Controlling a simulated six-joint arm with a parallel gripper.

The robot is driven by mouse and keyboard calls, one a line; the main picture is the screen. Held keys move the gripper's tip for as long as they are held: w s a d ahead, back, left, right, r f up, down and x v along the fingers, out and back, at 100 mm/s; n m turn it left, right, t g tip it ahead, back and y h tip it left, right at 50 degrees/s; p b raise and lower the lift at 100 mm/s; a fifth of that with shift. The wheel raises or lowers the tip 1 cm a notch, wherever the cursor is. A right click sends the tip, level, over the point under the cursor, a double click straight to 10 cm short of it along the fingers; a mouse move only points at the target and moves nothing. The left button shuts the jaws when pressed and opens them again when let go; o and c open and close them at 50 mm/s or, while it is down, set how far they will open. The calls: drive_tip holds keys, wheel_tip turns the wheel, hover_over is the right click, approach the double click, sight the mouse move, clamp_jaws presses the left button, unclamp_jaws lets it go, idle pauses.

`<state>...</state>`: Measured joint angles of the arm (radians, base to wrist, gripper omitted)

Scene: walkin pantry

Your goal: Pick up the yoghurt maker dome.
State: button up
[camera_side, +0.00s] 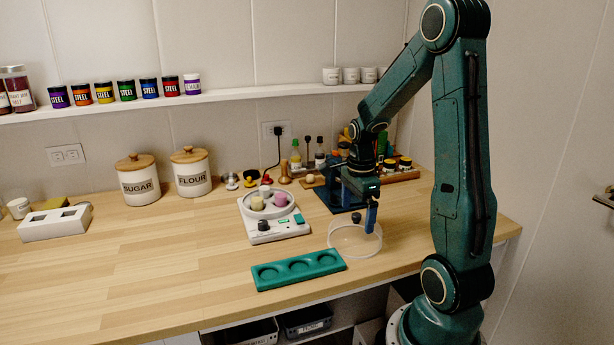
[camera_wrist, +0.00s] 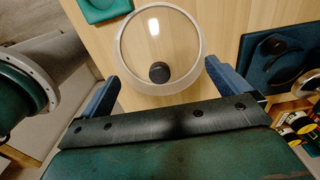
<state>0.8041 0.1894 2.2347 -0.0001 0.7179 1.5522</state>
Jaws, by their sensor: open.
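The yoghurt maker dome (camera_side: 352,246) is a clear, shallow round cover with a black knob (camera_side: 356,217) on top. It rests on the wooden counter, right of the green three-hollow tray. In the wrist view the dome (camera_wrist: 160,42) lies ahead of my gripper, with its knob (camera_wrist: 159,73) roughly between the two blue fingers. My gripper (camera_wrist: 161,80) is open and empty, pointing down over the dome; in the side view my gripper (camera_side: 368,213) is at the dome's right and back part. Whether a finger touches the dome cannot be told.
The white yoghurt maker base (camera_side: 265,238) with small jars stands left of the dome. The green tray (camera_side: 298,282) lies in front. A dark blue tray (camera_side: 326,199) and a rack of small jars (camera_side: 403,172) are behind. The counter's left front is clear.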

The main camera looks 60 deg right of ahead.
drive_tip(key=shift+f, duration=0.75)
drive_tip(key=c, duration=0.9)
drive_tip(key=shift+s+a+f, duration=0.1)
drive_tip(key=shift+c, duration=1.2)
